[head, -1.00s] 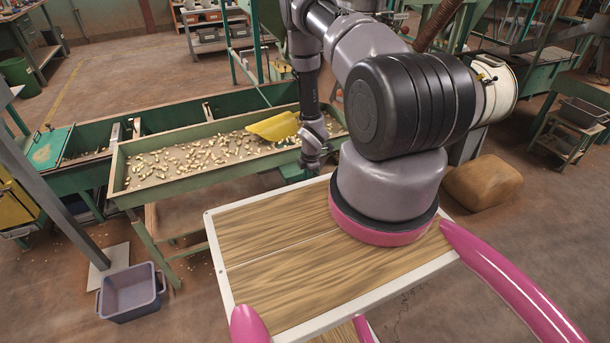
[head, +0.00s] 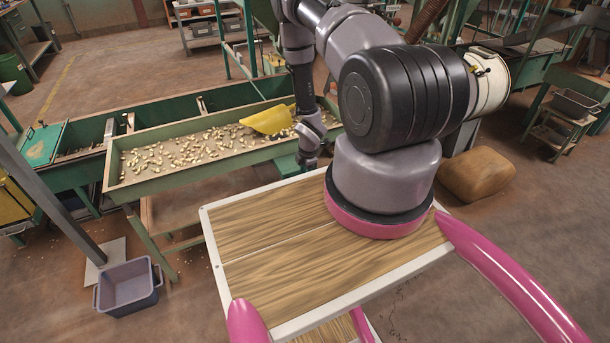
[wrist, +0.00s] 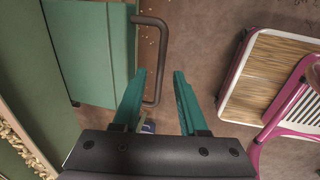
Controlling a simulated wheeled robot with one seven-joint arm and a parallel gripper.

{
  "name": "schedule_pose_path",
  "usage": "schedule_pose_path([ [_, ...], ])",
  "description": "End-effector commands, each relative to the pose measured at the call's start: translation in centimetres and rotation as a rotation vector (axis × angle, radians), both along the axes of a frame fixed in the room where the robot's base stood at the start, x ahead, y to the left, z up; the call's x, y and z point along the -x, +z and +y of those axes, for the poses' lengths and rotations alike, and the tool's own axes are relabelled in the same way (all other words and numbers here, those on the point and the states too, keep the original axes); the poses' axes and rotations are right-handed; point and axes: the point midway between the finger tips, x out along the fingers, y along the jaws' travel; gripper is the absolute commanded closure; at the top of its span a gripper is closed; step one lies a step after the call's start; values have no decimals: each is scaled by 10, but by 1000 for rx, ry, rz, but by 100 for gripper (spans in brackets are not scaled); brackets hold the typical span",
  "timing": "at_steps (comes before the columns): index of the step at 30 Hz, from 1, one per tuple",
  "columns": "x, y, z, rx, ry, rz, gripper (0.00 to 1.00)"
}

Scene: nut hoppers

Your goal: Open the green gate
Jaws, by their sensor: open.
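The green gate (wrist: 92,55) is a flat green panel at the upper left of the wrist view. A brown U-shaped bar handle (wrist: 162,50) stands out from its right side. My gripper (wrist: 160,73) points toward it with two green fingers apart and nothing held. In the picture the handle's long bar lies between the fingertips, nearer the left one; I cannot tell whether it is between them in depth. In the head view my wrist hangs beside the end of the nut trough, and my fingertips and the handle are hidden there.
A green-framed trough (head: 150,187) of nuts with a yellow scoop (head: 268,120) lies left of my arm. A grey-purple bin (head: 127,288) sits on the floor at lower left. A brown sack (head: 477,175) lies at right. Floor shows clear between bin and trough legs.

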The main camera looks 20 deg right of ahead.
Motion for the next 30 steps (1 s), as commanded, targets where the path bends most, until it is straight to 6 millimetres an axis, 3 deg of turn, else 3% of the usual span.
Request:
schedule_pose_path([
  [15,16,90,0,0,0,-2,58],
  [21,19,101,-1,0,-1,-1,58],
  [30,19,101,-1,0,0,-1,58],
])
